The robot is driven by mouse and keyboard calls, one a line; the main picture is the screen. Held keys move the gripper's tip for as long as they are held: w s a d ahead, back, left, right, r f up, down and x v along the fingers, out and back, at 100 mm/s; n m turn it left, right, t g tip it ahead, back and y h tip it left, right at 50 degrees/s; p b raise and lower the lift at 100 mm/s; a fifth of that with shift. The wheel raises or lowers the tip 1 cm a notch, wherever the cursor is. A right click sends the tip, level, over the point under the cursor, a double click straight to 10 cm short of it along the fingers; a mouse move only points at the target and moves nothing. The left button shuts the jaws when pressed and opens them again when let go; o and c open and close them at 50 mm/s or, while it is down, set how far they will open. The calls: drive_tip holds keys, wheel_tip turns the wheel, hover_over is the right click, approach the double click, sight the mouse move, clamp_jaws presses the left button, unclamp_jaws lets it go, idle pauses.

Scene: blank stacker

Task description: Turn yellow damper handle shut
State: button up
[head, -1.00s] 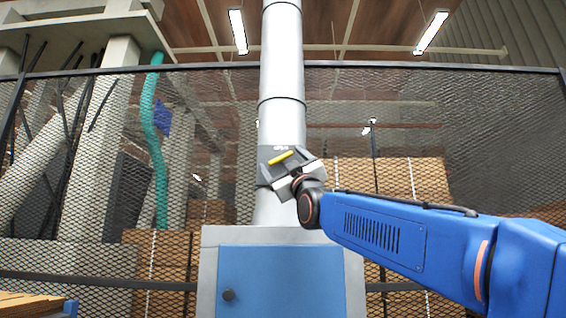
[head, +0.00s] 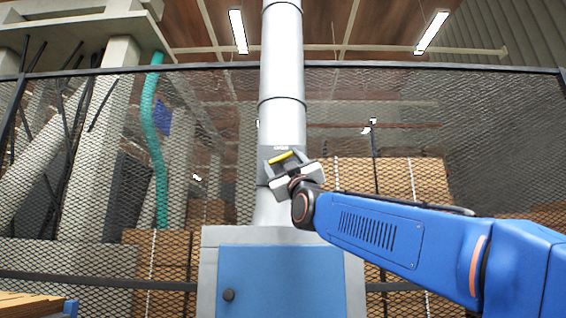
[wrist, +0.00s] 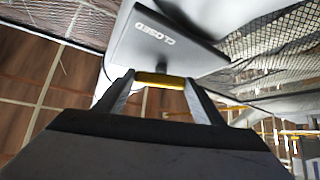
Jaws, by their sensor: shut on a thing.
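The yellow damper handle (head: 281,158) is on the front of the grey vertical duct (head: 282,120), tilted slightly with its right end higher in the head view. In the wrist view the handle (wrist: 160,81) lies between my two fingertips. My gripper (head: 284,160) is shut on it, one finger at each end. Other marks on the plate are hidden or too small to read.
A grey cabinet with a blue door (head: 281,281) stands below the duct. A mesh fence (head: 400,110) runs behind, with stacked brown boxes (head: 430,178) beyond it. A teal hose (head: 151,130) hangs at the left. Air beside the duct at the left is free.

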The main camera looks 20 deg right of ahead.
drive_tip(key=shift+w+a+f+m, duration=0.1)
drive_tip(key=shift+m, duration=0.3)
drive_tip(key=shift+a+m+h, duration=0.2)
drive_tip(key=shift+m+h, duration=3.4)
drive_tip(key=shift+h, duration=0.1)
drive_tip(key=m+h, duration=0.2)
drive_tip(key=shift+m, duration=0.3)
drive_tip(key=shift+m+h, duration=0.4)
drive_tip(key=shift+h, duration=0.2)
drive_tip(key=o, duration=1.1)
drive_tip(key=shift+c, duration=0.2)
drive_tip(key=v, duration=1.7)
drive_tip(key=shift+s+a, duration=0.15)
drive_tip(key=shift+s, duration=0.2)
